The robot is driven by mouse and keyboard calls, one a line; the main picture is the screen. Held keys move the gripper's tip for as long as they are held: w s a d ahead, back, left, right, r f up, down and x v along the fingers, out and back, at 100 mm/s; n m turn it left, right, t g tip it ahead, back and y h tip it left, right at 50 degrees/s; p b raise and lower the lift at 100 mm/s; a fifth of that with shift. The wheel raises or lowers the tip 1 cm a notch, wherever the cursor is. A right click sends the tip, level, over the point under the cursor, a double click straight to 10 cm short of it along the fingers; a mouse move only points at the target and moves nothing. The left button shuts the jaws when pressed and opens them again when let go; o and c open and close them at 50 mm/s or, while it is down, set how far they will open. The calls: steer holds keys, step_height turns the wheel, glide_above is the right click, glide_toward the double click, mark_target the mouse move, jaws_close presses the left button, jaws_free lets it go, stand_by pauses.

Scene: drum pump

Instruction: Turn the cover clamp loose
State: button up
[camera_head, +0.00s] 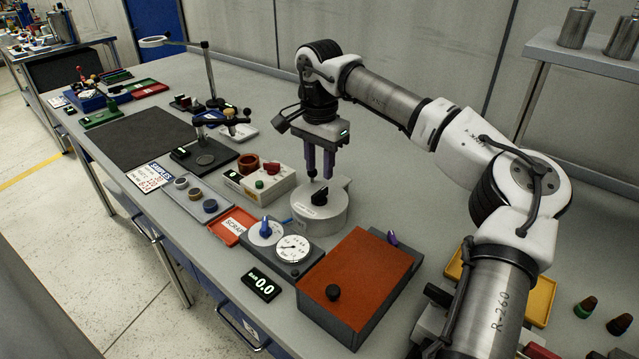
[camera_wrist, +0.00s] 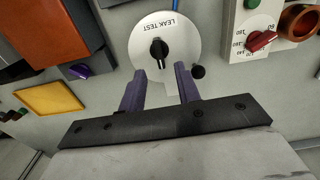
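A round pale grey pot (camera_head: 318,215) stands on the bench; its flat lid (camera_wrist: 145,40) is marked LEAK TEST. A black pointer-shaped knob (camera_head: 320,196) sits at the lid's centre; it also shows in the wrist view (camera_wrist: 159,50). A small round black knob (camera_wrist: 198,72) is at the pot's rim. I cannot tell from markings which of these is the cover clamp. My gripper (camera_head: 319,176) points down above the pot. Its two purple fingers (camera_wrist: 160,82) are apart with nothing between them, and the central knob appears just beyond their tips.
An orange-topped box (camera_head: 358,275) with a purple lever (camera_head: 392,238) stands close to the pot. A dial gauge (camera_head: 292,248), a red SCRAP tray (camera_head: 232,226) and a block with a red knob (camera_head: 268,180) crowd the other side. The bench behind the gripper is fairly clear.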

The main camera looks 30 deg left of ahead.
mark_target(319, 192)
step_height(319, 192, up, 8)
steer(key=shift+f, duration=0.2)
steer(key=shift+s+f, duration=0.1)
stand_by(0.5)
